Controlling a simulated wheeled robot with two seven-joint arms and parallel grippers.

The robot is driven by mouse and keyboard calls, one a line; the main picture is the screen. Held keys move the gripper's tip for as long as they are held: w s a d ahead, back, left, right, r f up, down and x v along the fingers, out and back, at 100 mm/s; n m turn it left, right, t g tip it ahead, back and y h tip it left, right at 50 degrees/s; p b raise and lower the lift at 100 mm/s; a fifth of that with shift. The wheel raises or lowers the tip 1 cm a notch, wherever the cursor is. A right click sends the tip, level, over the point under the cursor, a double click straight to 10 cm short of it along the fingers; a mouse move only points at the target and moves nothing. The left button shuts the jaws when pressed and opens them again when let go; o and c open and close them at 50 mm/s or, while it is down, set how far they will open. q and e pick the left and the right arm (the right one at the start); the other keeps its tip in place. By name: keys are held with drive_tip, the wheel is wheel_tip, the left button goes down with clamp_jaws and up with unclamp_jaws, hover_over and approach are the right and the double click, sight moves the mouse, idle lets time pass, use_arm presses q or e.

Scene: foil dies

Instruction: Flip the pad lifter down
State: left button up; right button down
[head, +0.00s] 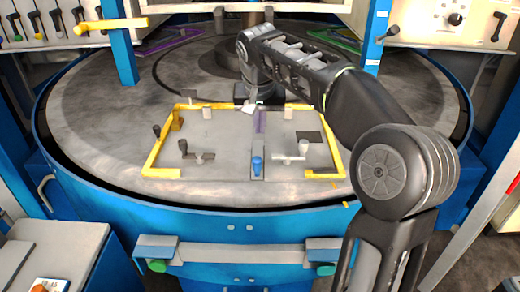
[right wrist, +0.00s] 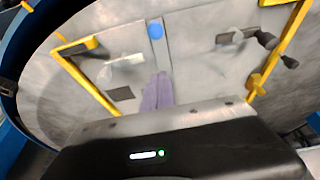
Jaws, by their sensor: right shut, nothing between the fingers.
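A grey plate (head: 225,150) in a yellow frame (head: 158,146) lies on the round table. It bears a dark-knobbed lever (head: 196,156) at left, a pale-knobbed lever (head: 292,157) at right, a blue knob (head: 257,166) at the front middle and a purple strip (head: 261,122) behind it. I cannot tell which part is the pad lifter. My right gripper (head: 249,108) is shut and empty over the plate's far edge. In the right wrist view, the blue knob (right wrist: 155,31), purple piece (right wrist: 157,92) and dark-knobbed lever (right wrist: 250,38) show. My left gripper is out of view.
The round grey table (head: 90,110) has a blue rim (head: 230,222). Blue posts (head: 118,45) stand at its sides. Two brackets with green knobs (head: 157,266) sit at the front. The table is bare left of the frame.

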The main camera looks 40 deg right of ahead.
sight(260, 150)
drive_tip(key=x, duration=0.5)
drive_tip(key=p+x, duration=0.1)
drive_tip(key=x, duration=0.4)
drive_tip(key=shift+s+a+f, duration=0.1)
drive_tip(key=shift+s+f, duration=0.05)
drive_tip(key=shift+f, duration=0.4)
